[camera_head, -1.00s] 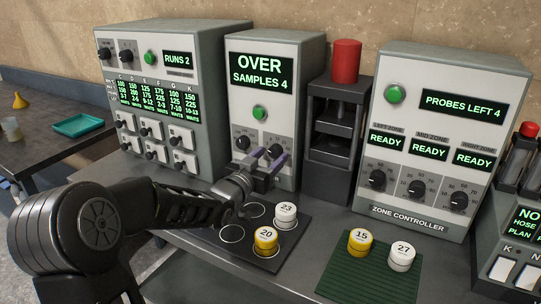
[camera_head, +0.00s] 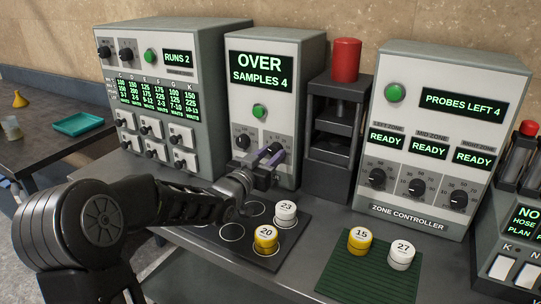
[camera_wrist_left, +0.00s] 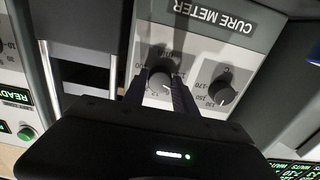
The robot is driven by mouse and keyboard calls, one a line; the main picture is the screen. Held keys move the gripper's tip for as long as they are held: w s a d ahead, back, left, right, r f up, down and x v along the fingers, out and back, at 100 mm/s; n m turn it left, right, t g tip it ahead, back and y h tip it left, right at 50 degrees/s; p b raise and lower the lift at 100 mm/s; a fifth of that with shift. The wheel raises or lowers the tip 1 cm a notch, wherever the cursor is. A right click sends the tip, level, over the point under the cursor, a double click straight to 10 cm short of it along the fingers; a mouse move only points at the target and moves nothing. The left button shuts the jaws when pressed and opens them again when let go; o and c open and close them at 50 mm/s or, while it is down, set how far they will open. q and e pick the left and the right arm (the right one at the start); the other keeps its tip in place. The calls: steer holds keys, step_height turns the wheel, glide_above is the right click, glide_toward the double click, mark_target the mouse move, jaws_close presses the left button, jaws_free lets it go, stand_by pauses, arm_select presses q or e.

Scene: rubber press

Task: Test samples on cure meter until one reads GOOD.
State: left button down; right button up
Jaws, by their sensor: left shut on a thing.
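The cure meter (camera_head: 233,113) reads OVER, SAMPLES 4, with a green button (camera_head: 259,111) and two knobs below. My left gripper (camera_head: 270,156) is at its right knob (camera_head: 276,150). The left wrist view shows the fingers shut on this knob (camera_wrist_left: 161,82), with the other knob (camera_wrist_left: 221,92) free beside it. White sample 23 (camera_head: 286,209) and yellow sample 20 (camera_head: 265,246) stand on the black ringed tray (camera_head: 213,252). Yellow sample 15 (camera_head: 359,246) and white sample 27 (camera_head: 401,260) stand on the green mat (camera_head: 362,285). My right gripper is out of view.
A press with a red top (camera_head: 346,62) stands right of the meter. The zone controller (camera_head: 427,213) shows PROBES LEFT 4 and three READY displays. A cabinet (camera_head: 206,150) reading RUNS 2 stands left. A side table holds a teal tray (camera_head: 79,124).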

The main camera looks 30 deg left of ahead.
arm_select(q)
steer(key=shift+n, duration=0.4)
steer(key=shift+n+b, duration=0.35)
steer(key=shift+n, duration=2.85)
steer(key=c, duration=1)
jaws_free()
